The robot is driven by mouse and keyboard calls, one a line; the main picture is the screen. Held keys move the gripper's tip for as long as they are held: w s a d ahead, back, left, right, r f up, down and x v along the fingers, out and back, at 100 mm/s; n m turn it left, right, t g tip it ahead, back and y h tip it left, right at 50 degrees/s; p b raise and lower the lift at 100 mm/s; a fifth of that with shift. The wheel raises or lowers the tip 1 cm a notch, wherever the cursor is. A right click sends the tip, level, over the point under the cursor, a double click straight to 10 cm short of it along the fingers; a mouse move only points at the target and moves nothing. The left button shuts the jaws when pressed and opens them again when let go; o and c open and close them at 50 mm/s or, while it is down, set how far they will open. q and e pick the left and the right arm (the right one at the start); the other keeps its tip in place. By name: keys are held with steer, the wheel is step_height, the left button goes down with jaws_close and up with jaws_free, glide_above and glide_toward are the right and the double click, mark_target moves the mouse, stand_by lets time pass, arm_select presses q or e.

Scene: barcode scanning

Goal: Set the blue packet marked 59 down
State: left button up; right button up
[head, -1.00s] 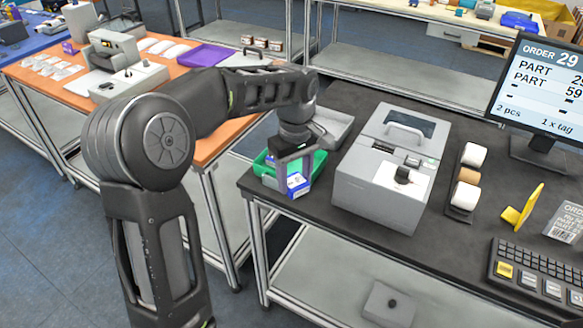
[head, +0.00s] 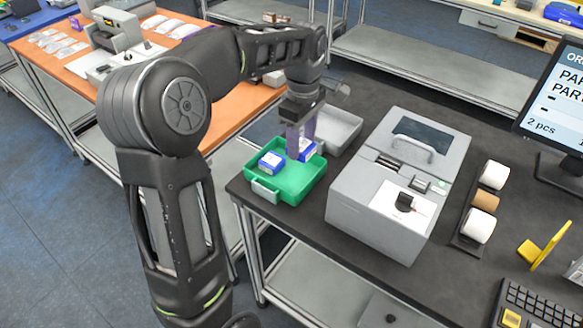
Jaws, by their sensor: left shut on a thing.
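My left gripper (head: 301,155) reaches down into the green tray (head: 290,196) at the near left corner of the dark bench. It is shut on a blue and white packet (head: 308,150) near the tray's back right side. The fingers partly hide this packet, and I cannot tell whether it touches the tray floor. A second blue and white packet (head: 271,162) lies in the tray, left of the gripper and apart from it. The number on either packet is too small to read. My right gripper is not in view.
An empty grey tray (head: 345,118) stands behind the green one. A grey box-shaped machine (head: 350,205) stands close on the right, with label rolls (head: 480,226) beyond it. A monitor (head: 552,100) is cut off at the right edge. An orange table (head: 225,125) stands behind my arm.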

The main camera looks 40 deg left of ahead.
arm_select(q)
steer(key=shift+s, duration=0.15)
step_height(320, 180, down, 6)
steer(key=shift+f+p, duration=0.1)
steer(key=shift+p, duration=0.35)
step_height(320, 180, down, 3)
steer(key=shift+f+p, duration=0.2)
steer(key=shift+p, duration=0.15)
steer(key=shift+f, duration=0.15)
steer(key=shift+f, duration=0.1)
